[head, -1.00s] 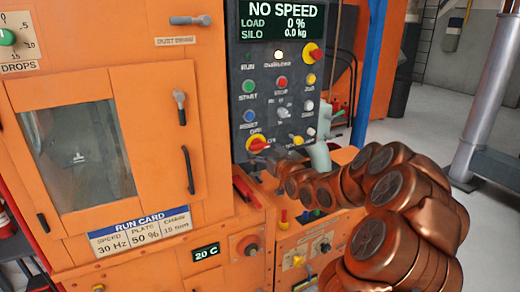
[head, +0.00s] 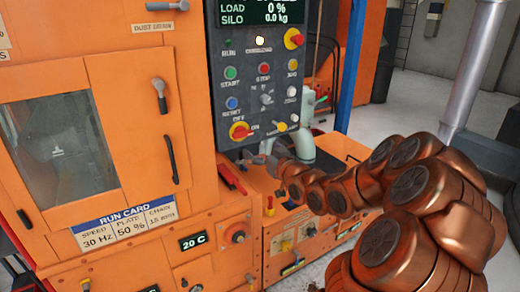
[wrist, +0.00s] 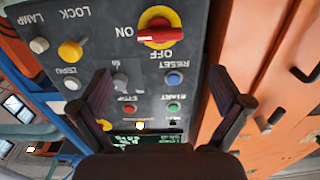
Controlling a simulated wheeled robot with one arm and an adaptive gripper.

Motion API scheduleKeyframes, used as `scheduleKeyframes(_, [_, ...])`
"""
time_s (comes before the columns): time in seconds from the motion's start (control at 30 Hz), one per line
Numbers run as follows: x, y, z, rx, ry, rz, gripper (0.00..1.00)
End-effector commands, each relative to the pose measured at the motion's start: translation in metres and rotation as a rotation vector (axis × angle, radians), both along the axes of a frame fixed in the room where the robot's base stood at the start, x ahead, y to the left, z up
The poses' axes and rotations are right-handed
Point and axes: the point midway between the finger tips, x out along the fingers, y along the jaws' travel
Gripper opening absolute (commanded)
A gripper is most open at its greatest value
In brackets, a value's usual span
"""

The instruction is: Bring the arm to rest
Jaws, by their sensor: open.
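My copper arm reaches across the right of the head view toward the control panel (head: 262,95). My gripper (wrist: 160,75) is open and empty in the wrist view, its two dark fingers apart before the panel. In the head view it is small and partly hidden beside the panel's lower edge. The red-and-yellow main switch (head: 240,131) has its red handle lying level, toward the ON mark. It also shows upside down in the wrist view (wrist: 160,30), beyond the fingertips, with no finger seen touching it.
The orange machine cabinet (head: 140,120) with a window and handles fills the left. A lower orange panel (head: 300,235) with knobs lies below my arm. A pale green pipe (head: 301,145) stands behind my gripper. Grey floor (head: 400,112) is open at the right, near a metal post (head: 470,70).

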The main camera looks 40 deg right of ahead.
Motion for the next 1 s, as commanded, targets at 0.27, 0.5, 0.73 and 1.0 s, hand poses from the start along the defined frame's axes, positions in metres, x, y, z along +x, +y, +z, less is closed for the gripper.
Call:
scheduleKeyframes(0.27, [0.0,0.0,0.0,0.0,0.0,0.0,1.0])
scheduleKeyframes(0.5, [0.002,0.005,-0.002,-0.003,0.025,0.004,1.0])
scheduleKeyframes(0.73, [0.002,0.046,-0.029,-0.023,0.279,0.028,1.0])
scheduleKeyframes(1.0, [-0.04,0.102,-0.065,-0.043,0.667,0.032,1.0])
